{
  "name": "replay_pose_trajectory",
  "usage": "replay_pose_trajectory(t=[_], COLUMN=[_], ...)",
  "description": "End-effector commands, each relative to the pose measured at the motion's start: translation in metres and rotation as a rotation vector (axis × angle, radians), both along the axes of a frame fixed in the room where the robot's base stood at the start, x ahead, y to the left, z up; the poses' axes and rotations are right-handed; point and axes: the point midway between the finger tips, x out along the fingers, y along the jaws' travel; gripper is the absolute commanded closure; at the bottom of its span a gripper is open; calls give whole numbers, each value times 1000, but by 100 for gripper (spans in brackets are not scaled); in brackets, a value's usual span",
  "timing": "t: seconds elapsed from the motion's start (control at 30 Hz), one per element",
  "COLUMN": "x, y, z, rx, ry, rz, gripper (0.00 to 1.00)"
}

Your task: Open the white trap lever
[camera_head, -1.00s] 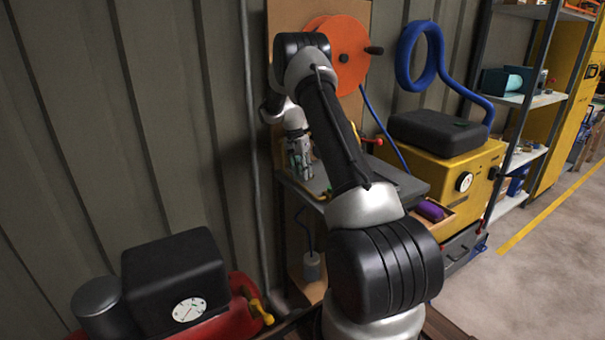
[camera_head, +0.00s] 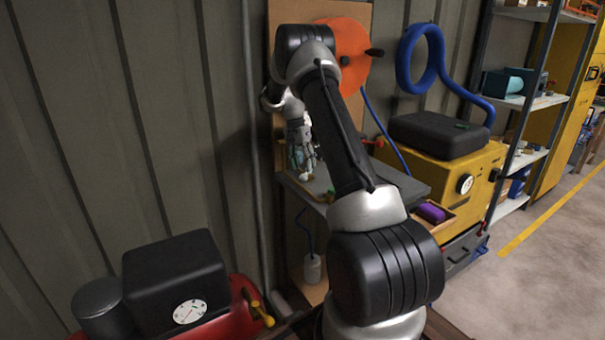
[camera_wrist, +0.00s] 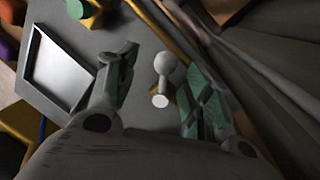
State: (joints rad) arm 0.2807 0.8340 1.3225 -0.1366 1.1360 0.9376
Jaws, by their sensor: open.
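The white trap lever (camera_wrist: 165,72) shows in the wrist view as a pale stem with a round knob, above the grey bench top. In the head view a small whitish part (camera_head: 306,176) shows just under the fingertips. My gripper (camera_wrist: 158,88) is open, with its two green-padded fingers on either side of the lever and a gap on both sides. In the head view my gripper (camera_head: 302,158) hangs over the left part of the bench. The lever's base is mostly hidden there by my gripper and arm.
A grey rectangular frame or tray (camera_wrist: 62,68) lies on the bench beside the left finger. A green part (camera_wrist: 78,8) is near it. An orange reel (camera_head: 350,45), a red-handled part (camera_head: 374,142) and a yellow machine (camera_head: 445,170) stand to the right. The corrugated wall is close on the left.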

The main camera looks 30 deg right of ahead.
Motion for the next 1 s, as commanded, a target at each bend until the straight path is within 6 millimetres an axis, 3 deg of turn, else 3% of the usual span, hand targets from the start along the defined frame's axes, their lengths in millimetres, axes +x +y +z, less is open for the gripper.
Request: replay_pose_trajectory(t=[0.23,0.6,0.63,0.73,0.83,0.9,1.0], x=[0,0,0,-5,-25,-50,-87], y=[0,0,0,-2,-10,-17,-27], z=[43,54,54,52,43,34,27], rx=[0,0,0,17,92,193,357], ry=[-1,1,1,-7,-44,-101,-212], rz=[0,0,0,-26,-151,-334,-690], gripper=[49,49,51,69,88,100,100])
